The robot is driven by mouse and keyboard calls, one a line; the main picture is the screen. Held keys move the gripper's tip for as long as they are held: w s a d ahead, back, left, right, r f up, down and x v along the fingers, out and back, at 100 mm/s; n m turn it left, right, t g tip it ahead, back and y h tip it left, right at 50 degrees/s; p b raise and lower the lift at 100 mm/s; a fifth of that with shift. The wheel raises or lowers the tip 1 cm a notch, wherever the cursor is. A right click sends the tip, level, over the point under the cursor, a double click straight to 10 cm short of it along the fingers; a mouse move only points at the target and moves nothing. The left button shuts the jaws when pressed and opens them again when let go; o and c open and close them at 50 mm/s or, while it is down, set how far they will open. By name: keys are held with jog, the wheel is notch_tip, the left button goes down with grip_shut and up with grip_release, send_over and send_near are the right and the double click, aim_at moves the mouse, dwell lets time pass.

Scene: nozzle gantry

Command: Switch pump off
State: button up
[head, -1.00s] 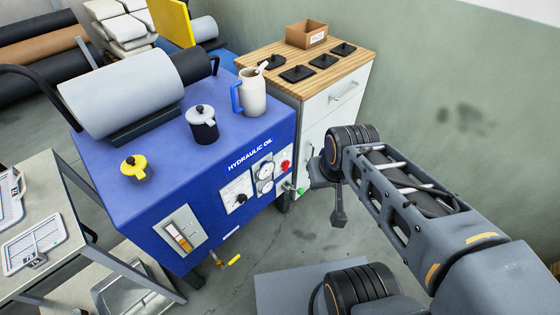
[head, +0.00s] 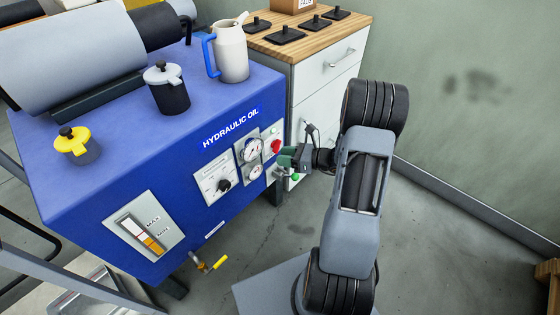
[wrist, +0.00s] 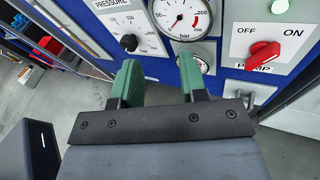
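In the wrist view the red pump switch (wrist: 262,56) sits on a white plate, with OFF at upper left and ON at upper right. Its handle is tilted, with its right end raised toward ON. My gripper (wrist: 160,82) is open and empty. Its two green fingers point at the panel below the pressure gauge, left of the switch and apart from it.
A yellow-handled valve (head: 219,263) sticks out low in front.

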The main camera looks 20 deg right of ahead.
aim_at(276, 146)
jog(key=w+d+f+m+t+h+b, duration=0.1)
jog(key=d+f+m+t+h+b, duration=0.2)
jog(key=d+f+m+t+h, duration=0.5)
jog(key=w+a+f+m+g+y+b, duration=0.1)
jog(key=w+a+f+y+b, duration=0.1)
jog(key=w, duration=1)
jog(key=shift+w+a+f+g+y, duration=0.2)
jog(key=shift+a+f+g+y, duration=0.25)
jog(key=shift+a, duration=0.55)
grip_shut()
